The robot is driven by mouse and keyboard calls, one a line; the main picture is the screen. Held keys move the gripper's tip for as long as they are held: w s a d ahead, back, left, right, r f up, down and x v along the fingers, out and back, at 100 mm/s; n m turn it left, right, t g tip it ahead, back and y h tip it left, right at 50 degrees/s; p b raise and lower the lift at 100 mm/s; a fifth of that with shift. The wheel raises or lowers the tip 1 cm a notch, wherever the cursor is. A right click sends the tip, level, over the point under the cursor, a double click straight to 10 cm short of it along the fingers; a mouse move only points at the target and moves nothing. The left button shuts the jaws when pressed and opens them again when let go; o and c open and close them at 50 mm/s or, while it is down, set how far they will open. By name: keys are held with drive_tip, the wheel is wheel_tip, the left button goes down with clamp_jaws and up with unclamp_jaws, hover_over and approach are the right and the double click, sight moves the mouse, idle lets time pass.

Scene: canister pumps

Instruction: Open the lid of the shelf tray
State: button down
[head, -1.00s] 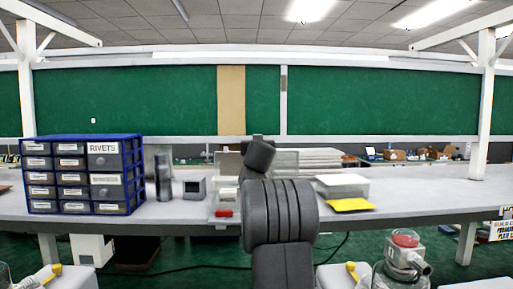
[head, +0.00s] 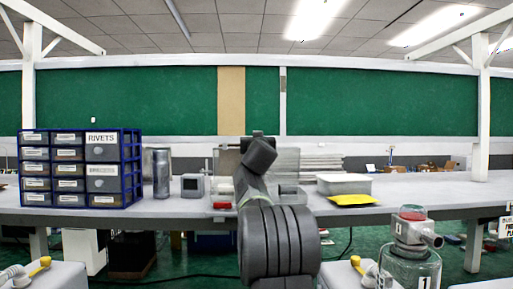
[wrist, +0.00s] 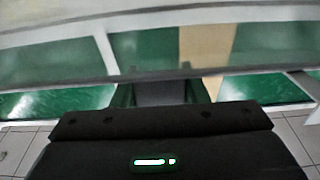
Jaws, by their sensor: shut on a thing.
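The shelf tray (head: 222,205) is a low clear box with a red piece at its front, on the bench left of my arm. A grey see-through panel, its lid (head: 226,161), stands raised at its back; my arm covers much of both. In the wrist view the see-through lid (wrist: 60,55) fills the upper part. My gripper (wrist: 160,92) is shut on the lid's edge, with a grey piece between the two dark fingers. In the head view the fingertips are hidden behind my arm.
A blue rivets drawer cabinet (head: 80,168), a grey cylinder (head: 161,173) and a small grey device (head: 193,186) stand left. A clear box (head: 343,184) and yellow sheet (head: 352,199) lie right. The bench's right side has free room.

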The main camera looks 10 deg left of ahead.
drive_tip(key=c, duration=0.8)
unclamp_jaws()
drive_tip(key=shift+c, duration=0.2)
drive_tip(key=b+v, duration=0.8)
drive_tip(key=v, duration=0.5)
drive_tip(key=shift+s, duration=0.4)
